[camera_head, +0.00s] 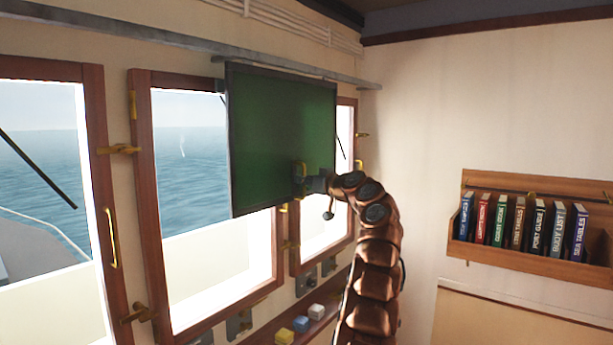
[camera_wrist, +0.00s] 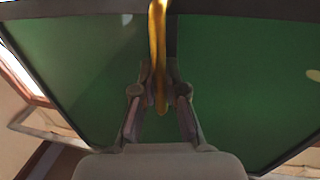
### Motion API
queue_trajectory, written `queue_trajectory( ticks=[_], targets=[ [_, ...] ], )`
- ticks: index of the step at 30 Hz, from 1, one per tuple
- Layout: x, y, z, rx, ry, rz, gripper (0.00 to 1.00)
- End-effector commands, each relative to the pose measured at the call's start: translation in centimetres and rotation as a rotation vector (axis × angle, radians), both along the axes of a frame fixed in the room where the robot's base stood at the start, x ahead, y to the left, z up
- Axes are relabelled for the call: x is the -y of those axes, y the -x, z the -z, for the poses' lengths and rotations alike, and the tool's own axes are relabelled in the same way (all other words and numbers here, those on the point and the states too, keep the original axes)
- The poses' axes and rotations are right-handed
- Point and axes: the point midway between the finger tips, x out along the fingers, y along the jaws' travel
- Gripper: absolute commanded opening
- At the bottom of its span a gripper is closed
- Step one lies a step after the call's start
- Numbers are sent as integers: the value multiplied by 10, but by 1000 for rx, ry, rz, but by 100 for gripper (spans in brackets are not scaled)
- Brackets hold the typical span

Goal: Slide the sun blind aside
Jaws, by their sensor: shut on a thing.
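The sun blind (camera_head: 275,130) is a dark green panel hanging from a grey rail (camera_head: 200,45) above the windows. It covers part of the middle window and part of the right one. My gripper (camera_head: 305,182) is at the lower right of the panel. In the wrist view the green blind (camera_wrist: 235,85) fills most of the picture. A yellow brass handle (camera_wrist: 158,60) stands between the fingertips of my gripper (camera_wrist: 160,95), which are shut on it. In the head view the handle is small and partly hidden by the gripper.
Wood-framed windows with brass latches line the wall; the middle window (camera_head: 215,150) is bare left of the blind. A shelf of books (camera_head: 530,235) hangs on the right wall. Blue, yellow and white blocks (camera_head: 300,323) sit on a ledge below. The rail runs clear to the left.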

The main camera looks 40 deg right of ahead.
Motion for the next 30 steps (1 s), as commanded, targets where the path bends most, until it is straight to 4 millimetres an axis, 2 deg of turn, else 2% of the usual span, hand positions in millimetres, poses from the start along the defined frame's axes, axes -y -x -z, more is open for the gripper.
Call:
queue_trajectory(
  ticks=[17,18,24,30],
  targets=[
    [1,-2,-1,3,0,-3,0],
    [1,-2,-1,3,0,-3,15],
    [0,-3,-1,2,0,-4,36],
    [0,-3,0,1,0,-5,37]
  ],
)
